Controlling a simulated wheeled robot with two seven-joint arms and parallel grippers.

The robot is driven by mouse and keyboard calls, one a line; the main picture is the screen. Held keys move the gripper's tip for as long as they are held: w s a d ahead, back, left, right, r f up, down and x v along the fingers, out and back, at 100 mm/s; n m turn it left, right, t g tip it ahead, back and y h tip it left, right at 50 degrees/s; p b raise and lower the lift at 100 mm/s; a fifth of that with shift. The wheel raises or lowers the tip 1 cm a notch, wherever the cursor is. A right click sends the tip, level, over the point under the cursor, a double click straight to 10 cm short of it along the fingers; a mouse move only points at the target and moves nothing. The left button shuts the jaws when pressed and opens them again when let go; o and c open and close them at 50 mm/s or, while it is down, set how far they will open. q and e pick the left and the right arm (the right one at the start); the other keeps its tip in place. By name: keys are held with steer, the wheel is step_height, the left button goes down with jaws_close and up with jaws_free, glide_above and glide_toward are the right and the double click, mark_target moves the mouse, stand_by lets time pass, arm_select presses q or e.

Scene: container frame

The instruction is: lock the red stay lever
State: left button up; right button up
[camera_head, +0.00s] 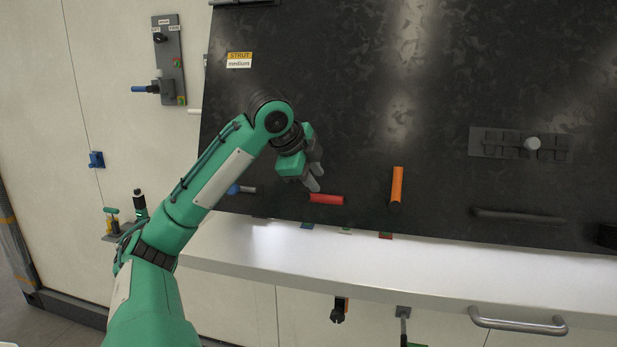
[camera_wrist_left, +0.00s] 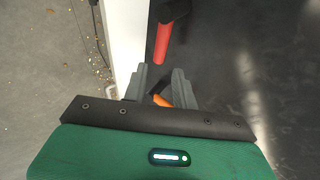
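The red stay lever (camera_head: 326,199) lies nearly horizontal at the lower edge of the dark panel (camera_head: 300,100). In the left wrist view the red lever (camera_wrist_left: 162,44) extends from a dark mount, ahead of my fingertips and apart from them. My left gripper (camera_head: 313,182) is just above the red lever in the head view. In the left wrist view its two fingers (camera_wrist_left: 161,72) are apart with nothing held between them. My right gripper is out of view.
A blue-tipped handle (camera_head: 234,189) sits left of the red lever, partly behind my arm. A slotted plate with a round knob (camera_head: 532,143) and a dark bar (camera_head: 520,217) are at right. A white ledge (camera_head: 430,276) runs below the panel.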

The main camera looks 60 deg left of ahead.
arm_select(q)
steer(key=shift+v, duration=1.45)
steer(key=shift+f, duration=0.1)
